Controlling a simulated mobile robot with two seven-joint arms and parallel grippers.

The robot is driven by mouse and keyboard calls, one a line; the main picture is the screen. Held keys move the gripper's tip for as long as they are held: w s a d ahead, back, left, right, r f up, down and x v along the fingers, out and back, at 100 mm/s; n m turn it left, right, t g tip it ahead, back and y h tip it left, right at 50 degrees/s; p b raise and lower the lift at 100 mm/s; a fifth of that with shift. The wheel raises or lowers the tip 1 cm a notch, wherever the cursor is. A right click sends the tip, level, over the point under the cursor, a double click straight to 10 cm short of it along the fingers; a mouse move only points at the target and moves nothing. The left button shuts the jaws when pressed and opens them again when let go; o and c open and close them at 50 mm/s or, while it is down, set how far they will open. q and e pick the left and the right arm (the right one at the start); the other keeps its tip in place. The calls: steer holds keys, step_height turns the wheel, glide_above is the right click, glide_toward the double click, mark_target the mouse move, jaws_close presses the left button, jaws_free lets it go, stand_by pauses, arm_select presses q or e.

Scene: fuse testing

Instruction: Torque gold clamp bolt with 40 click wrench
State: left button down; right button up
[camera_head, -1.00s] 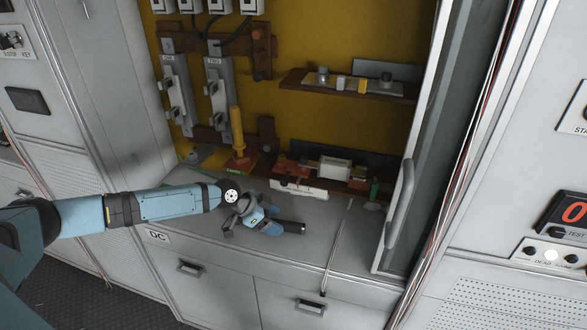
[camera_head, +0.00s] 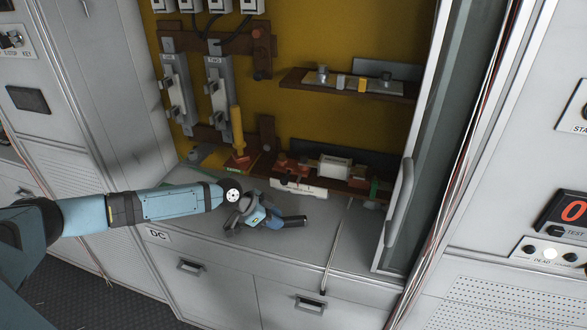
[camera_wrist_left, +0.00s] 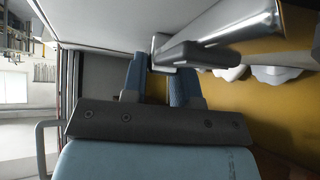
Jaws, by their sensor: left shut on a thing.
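My left gripper (camera_head: 262,217) is over the grey counter in front of the open cabinet. It is shut on a dark, rod-like tool (camera_head: 293,221) whose black end sticks out to the right. In the left wrist view, the blue fingers (camera_wrist_left: 158,82) are near a dark bar (camera_wrist_left: 190,53) with a pale metal part running to the upper right. I cannot tell whether this tool is the 40 click wrench. A small gold-coloured block (camera_head: 362,85) sits on the upper shelf; I cannot tell whether it is the gold clamp, and no bolt is clear. My right gripper is not in view.
A thin metal rod (camera_head: 336,248) lies across the counter to its front edge. Reddish blocks and a white block (camera_head: 335,169) line the lower shelf. A yellow handle (camera_head: 237,128) stands at the left. The open door (camera_head: 400,215) bounds the right side.

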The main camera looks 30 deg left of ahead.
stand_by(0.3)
arm_select(q)
steer(key=shift+r+p, duration=2.1)
steer(key=shift+r, duration=0.9)
steer(key=shift+f, duration=0.1)
